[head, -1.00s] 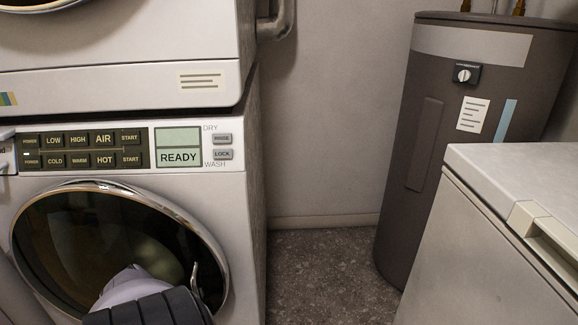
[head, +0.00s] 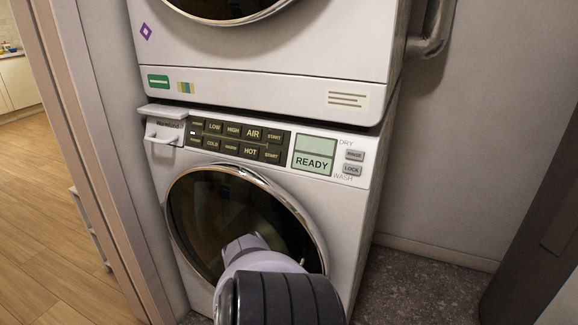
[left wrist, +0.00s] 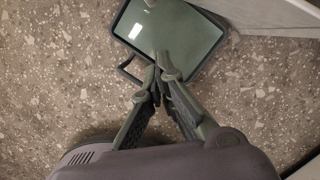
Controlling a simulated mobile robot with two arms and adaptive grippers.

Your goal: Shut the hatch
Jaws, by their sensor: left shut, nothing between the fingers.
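The washer (head: 352,215) is the lower white machine of the stack in the head view. Its round hatch (head: 205,215) has dark glass and a chrome rim, and sits at the washer's front opening. I cannot tell whether it is fully latched. A pale and dark banded link of my arm covers its lower right part. My left gripper (left wrist: 160,72) shows in the left wrist view, shut and empty, pointing over the speckled floor. Its contact with the hatch cannot be seen. My right gripper is in neither view.
The dryer (head: 270,50) sits on top of the washer. A door frame (head: 75,130) stands at the left, with wooden floor beyond. Bare floor (head: 410,280) lies right of the washer. A dark-framed glassy panel (left wrist: 180,30) is beyond the fingers in the left wrist view.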

